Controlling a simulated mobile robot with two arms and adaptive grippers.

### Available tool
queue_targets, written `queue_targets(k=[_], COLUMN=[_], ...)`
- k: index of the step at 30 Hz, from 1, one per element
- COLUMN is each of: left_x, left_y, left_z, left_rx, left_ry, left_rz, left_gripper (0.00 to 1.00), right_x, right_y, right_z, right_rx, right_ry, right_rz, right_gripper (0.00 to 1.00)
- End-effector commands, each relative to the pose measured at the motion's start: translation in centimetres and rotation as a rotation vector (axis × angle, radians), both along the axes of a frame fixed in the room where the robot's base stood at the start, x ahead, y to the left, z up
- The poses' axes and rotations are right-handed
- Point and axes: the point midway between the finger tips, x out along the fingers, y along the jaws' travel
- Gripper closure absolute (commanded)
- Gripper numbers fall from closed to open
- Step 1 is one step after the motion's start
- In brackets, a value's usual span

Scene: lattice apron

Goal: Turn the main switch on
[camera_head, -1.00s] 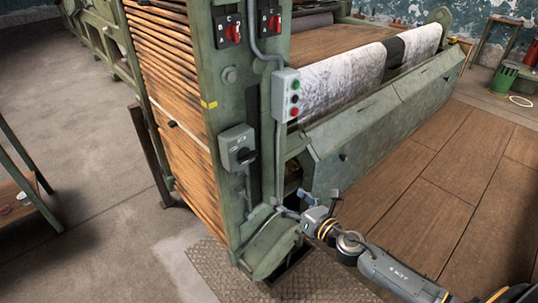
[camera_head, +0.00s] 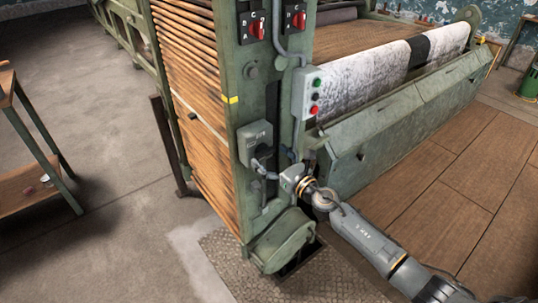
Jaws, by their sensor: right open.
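A grey switch box (camera_head: 252,138) with a dark knob on its front is mounted on the green machine post (camera_head: 257,95). Its label is too small to read. My right gripper (camera_head: 262,168) is open at the lower part of this box, in front of the knob area. The gripper partly hides the knob, and I cannot tell whether the fingers touch it or which way the knob points. My left gripper is out of view.
Two red rotary switches (camera_head: 257,29) (camera_head: 299,21) sit higher on the machine. A push-button box (camera_head: 309,94) with a conduit stands right of the post. A green roller housing (camera_head: 283,240) lies below my gripper. Wooden floor (camera_head: 450,190) is clear at right.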

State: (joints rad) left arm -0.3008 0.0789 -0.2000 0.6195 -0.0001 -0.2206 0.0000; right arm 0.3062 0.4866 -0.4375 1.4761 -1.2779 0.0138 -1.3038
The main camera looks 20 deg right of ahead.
Motion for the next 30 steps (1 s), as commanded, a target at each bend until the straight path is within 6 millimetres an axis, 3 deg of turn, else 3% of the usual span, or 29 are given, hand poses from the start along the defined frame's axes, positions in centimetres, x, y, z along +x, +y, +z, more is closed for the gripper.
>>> queue_targets(k=[12, 21, 30], left_x=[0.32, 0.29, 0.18], left_y=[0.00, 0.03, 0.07], left_z=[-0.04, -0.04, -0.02], left_rx=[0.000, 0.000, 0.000], left_ry=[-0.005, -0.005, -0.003], left_rz=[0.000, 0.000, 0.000], left_gripper=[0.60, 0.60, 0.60], right_x=[0.90, 0.89, 0.89], right_y=[0.36, 0.34, 0.33], right_z=[-0.02, -0.01, 0.00], right_rx=[0.000, 0.000, 0.028], right_ry=[0.001, 0.000, 0.010], right_rz=[0.000, 0.000, 0.000], right_gripper=[0.11, 0.66, 0.66])
